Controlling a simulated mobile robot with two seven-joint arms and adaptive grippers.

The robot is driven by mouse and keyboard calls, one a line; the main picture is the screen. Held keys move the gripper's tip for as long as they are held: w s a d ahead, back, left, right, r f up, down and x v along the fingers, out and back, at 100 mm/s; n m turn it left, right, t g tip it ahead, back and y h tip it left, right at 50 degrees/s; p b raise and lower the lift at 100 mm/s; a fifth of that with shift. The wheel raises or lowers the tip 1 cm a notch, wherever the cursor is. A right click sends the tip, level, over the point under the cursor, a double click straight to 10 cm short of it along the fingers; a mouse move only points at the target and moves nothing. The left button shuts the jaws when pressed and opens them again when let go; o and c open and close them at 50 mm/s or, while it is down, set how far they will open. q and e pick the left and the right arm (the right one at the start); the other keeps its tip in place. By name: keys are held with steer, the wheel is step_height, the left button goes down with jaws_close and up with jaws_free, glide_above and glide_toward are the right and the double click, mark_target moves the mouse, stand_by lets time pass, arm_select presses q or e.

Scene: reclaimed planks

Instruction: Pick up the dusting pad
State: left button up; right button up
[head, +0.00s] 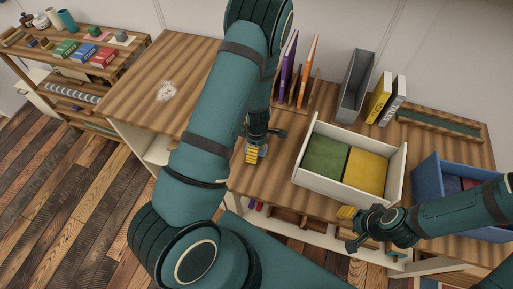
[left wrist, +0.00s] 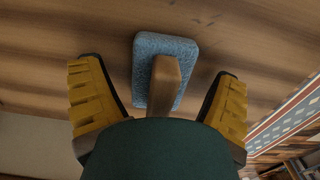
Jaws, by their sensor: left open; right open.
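The dusting pad (left wrist: 150,52) is a light blue block with a wooden handle. In the left wrist view it lies on the wooden tabletop, its handle between the yellow fingers of my left gripper (left wrist: 160,85). The fingers are open, with a gap on each side of the handle. In the head view my left gripper (head: 256,152) is low over the table, and only a bit of blue pad (head: 263,151) shows beside it. My right gripper (head: 349,227) is open and empty near the front edge, right of centre.
A white bin (head: 310,150) with green and yellow cloths stands right of the left gripper. A pale dusty patch (head: 166,91) marks the clear left tabletop.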

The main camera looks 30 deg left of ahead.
arm_select(q)
steer(key=c, duration=1.2)
steer(key=shift+c, duration=0.2)
